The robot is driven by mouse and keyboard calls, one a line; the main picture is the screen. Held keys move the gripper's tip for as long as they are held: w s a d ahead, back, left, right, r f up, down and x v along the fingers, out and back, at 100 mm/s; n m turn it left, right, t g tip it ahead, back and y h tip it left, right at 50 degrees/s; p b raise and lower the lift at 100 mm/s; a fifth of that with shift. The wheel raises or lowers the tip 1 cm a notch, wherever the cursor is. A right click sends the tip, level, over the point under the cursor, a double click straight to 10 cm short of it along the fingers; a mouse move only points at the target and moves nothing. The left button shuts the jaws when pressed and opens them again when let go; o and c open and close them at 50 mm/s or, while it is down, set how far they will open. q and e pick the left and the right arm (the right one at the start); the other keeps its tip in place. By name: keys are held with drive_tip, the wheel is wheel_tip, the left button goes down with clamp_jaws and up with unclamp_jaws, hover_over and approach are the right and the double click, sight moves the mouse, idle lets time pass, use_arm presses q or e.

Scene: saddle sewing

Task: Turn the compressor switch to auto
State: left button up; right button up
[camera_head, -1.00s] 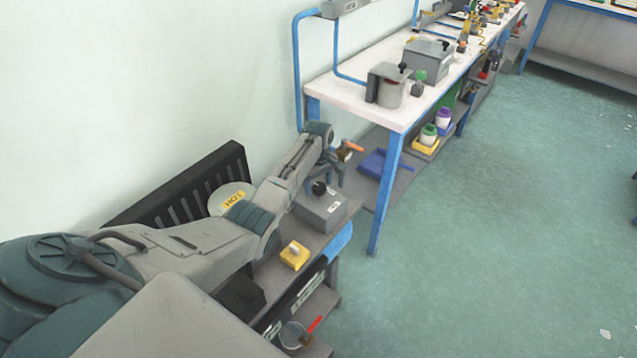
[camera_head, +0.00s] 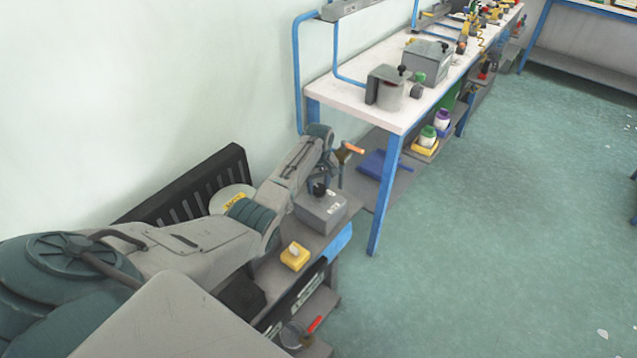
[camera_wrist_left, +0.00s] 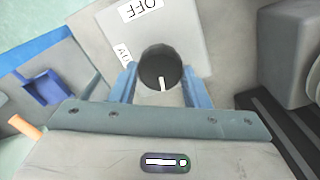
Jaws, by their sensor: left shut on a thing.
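The switch is a grey box (camera_head: 322,213) on the low grey bench in the head view, with a black round knob (camera_head: 320,189) on top. In the left wrist view the knob (camera_wrist_left: 158,64) has a white mark pointing toward the bottom of the picture. My left gripper (camera_head: 327,182) is over the box, and its two blue fingers (camera_wrist_left: 160,86) are shut on the knob, one on each side. An OFF label (camera_wrist_left: 138,9) reads upside down on the box face. A second label (camera_wrist_left: 122,52) is partly hidden, its word unclear. My right gripper is out of view.
A yellow block (camera_head: 295,257) sits on the bench near the box. A black slatted rack (camera_head: 190,186) and a round disc with a yellow label (camera_head: 232,198) stand by the wall. A white workbench (camera_head: 340,97) with blue legs is behind. Open floor is on the right.

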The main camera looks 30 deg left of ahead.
use_arm(q)
drive_tip(key=m+p, duration=0.1)
drive_tip(key=m, duration=0.2)
drive_tip(key=shift+r+m, duration=0.15)
drive_tip(key=shift+m, duration=0.15)
drive_tip(key=m+p, duration=0.1)
drive_tip(key=m, duration=0.2)
drive_tip(key=shift+w+d+m, duration=0.1)
drive_tip(key=shift+m, duration=0.2)
drive_tip(key=m+p, duration=0.1)
drive_tip(key=m, duration=0.3)
drive_tip(key=shift+d, duration=0.1)
drive_tip(key=shift+m+p, duration=0.4)
drive_tip(key=shift+m, duration=1.7)
drive_tip(key=o, duration=1)
